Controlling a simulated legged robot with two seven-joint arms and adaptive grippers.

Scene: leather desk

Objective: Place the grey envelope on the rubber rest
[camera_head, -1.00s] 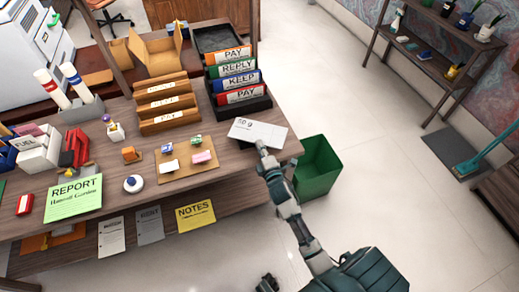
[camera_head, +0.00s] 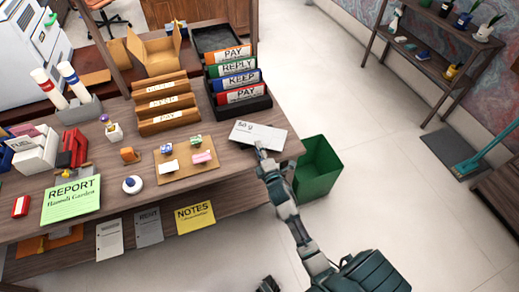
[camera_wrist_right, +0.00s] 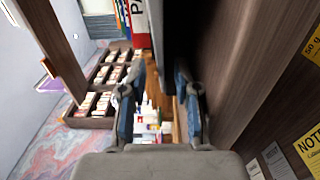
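A flat pale grey piece marked "50 g" (camera_head: 257,133) lies at the right end of the desk; it looks like the grey envelope. My right gripper (camera_head: 260,150) is at its near edge. In the right wrist view, the two fingers of the right gripper (camera_wrist_right: 158,100) stand apart, with a dark strip running between them beyond the tips. I cannot tell whether they touch the envelope. No rubber rest can be made out with certainty. My left gripper cannot be made out for sure; a small dark part shows at the bottom edge.
A black rack (camera_head: 240,104) of coloured binders stands behind the envelope. A tan board (camera_head: 187,172) with small blocks is to its left. A green bin (camera_head: 318,168) stands on the floor beyond the desk's right end. Wooden letter holders (camera_head: 165,105) stand further left.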

